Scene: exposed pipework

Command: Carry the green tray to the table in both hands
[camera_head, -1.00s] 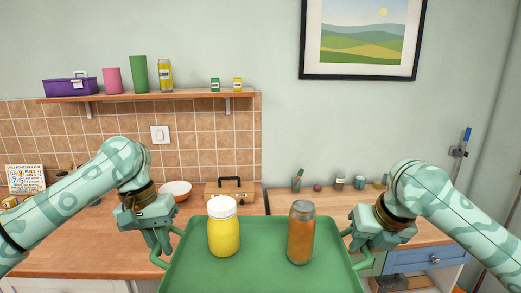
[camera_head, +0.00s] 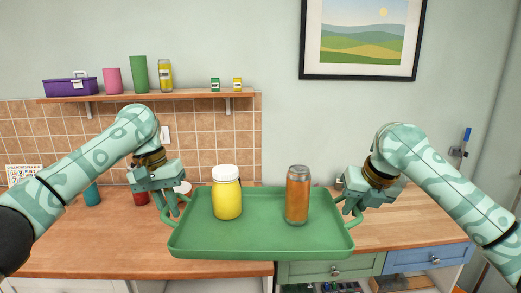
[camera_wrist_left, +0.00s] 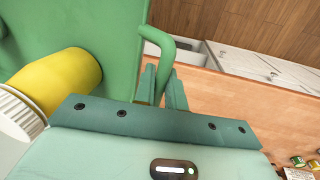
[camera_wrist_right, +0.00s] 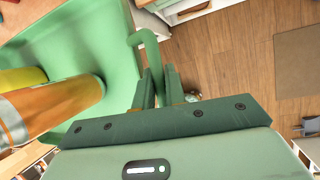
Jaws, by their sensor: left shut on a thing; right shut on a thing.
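The green tray (camera_head: 262,237) is held up between my two grippers in the head view, in front of the counters and roughly level. My left gripper (camera_head: 170,212) is shut on the tray's left handle, which shows between the fingers in the left wrist view (camera_wrist_left: 165,65). My right gripper (camera_head: 353,209) is shut on the right handle, also seen in the right wrist view (camera_wrist_right: 150,50).
A wooden counter (camera_head: 130,245) lies behind and below at left, with a blue-green cup (camera_head: 92,194) and a red cup (camera_head: 141,196) on it. A wooden top (camera_head: 420,222) over green and blue drawers is at right. The wall shelf (camera_head: 150,95) is above.

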